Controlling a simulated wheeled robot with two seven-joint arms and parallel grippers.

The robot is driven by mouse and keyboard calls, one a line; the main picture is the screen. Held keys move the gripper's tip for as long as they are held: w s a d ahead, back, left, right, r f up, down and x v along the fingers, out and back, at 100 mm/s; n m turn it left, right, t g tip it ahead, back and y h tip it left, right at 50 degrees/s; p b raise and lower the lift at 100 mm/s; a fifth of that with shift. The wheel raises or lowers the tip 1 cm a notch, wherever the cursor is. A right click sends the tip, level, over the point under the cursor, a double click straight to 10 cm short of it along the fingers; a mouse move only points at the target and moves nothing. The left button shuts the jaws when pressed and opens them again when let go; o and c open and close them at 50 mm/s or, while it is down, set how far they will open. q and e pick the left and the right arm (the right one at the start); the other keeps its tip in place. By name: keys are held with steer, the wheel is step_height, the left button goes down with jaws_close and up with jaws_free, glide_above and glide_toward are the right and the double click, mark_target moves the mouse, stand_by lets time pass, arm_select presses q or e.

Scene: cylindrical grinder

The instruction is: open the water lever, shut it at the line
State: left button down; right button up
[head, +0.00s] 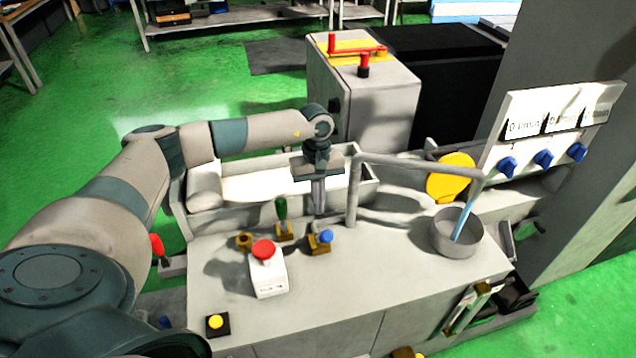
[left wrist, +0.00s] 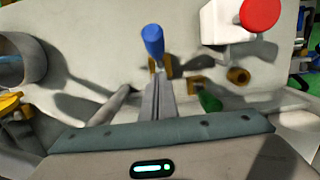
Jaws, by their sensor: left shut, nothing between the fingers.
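My left gripper (head: 318,210) points down over the bench, shut and empty, just behind the blue-handled lever (head: 325,238). In the left wrist view its fingers (left wrist: 160,80) end close to the blue lever (left wrist: 152,42); I cannot tell if they touch it. A green-handled lever (head: 281,211) stands upright to its left in the head view. A bent grey pipe (head: 420,163) ends over a round grey pot (head: 456,245). A blue water stream (head: 463,222) runs down into the pot. I cannot make out a line in it. My right gripper is out of view.
A red button on a white box (head: 268,278) stands left of the blue lever. A yellow button (head: 216,323) is at the bench's front left corner. A yellow disc (head: 450,177) is behind the pot. A panel with blue knobs (head: 543,158) stands at right.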

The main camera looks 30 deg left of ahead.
mark_target(326, 233)
arm_select(q)
steer(key=shift+s+d+f+p, duration=0.75)
steer(key=shift+s+d+p, duration=0.15)
steer(key=shift+d, duration=0.1)
steer(key=shift+s+d+f, duration=0.15)
steer(key=shift+d+f, duration=0.1)
steer(key=shift+f, duration=0.1)
steer(key=shift+s+d+f+t+y+b, duration=0.4)
steer(key=shift+f+b, duration=0.05)
steer(key=shift+b, duration=0.35)
steer(key=d+b, duration=0.1)
steer(key=s+t+y+b, duration=0.1)
steer(key=shift+s+d+f+b, duration=0.25)
steer(key=shift+d+f+b, duration=0.1)
steer(key=shift+d+f, duration=0.05)
steer(key=shift+s+d+f+b, duration=0.15)
steer(key=shift+b, duration=0.25)
steer(key=shift+d, duration=0.1)
